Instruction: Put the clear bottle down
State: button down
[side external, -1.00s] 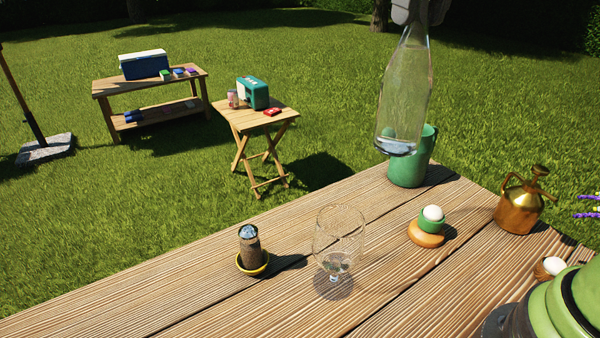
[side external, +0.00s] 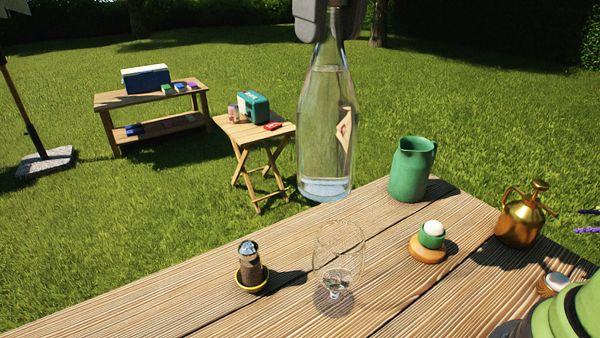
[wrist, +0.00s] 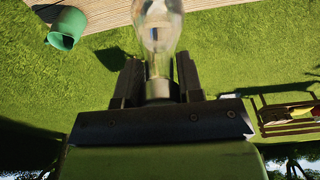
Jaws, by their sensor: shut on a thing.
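The clear bottle (side external: 325,135) hangs nearly upright in the side external view, with some clear liquid in it and a label on its right side. My gripper (side external: 330,22) is shut on its neck at the top of that view. The bottle's base appears above the far edge of the wooden table (side external: 150,297); I cannot tell its exact height or whether it is over the boards. In the wrist view the bottle (wrist: 160,32) points away between the two fingers of my gripper (wrist: 160,88).
A stemmed glass (side external: 338,262) stands near the table's middle. A small dark pot in a yellow dish (side external: 251,268) is left of it. A green jug (side external: 411,170), an egg in a green cup (side external: 432,236) and a brass sprayer (side external: 521,218) stand to the right. The left boards are clear.

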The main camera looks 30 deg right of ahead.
jog(key=shift+s+a+f+n, duration=0.95)
jog(key=shift+s+a, duration=1.55)
jog(key=shift+a, duration=2.75)
notch_tip(320, 180, down, 19)
jog(key=shift+f, duration=0.15)
jog(key=shift+a+f, duration=0.1)
jog(key=c, duration=0.8)
grip_release()
jog(key=shift+f, duration=0.1)
jog(key=shift+o, duration=0.2)
notch_tip(320, 180, up, 12)
jog(key=s, duration=0.1)
jog(key=shift+s, duration=0.3)
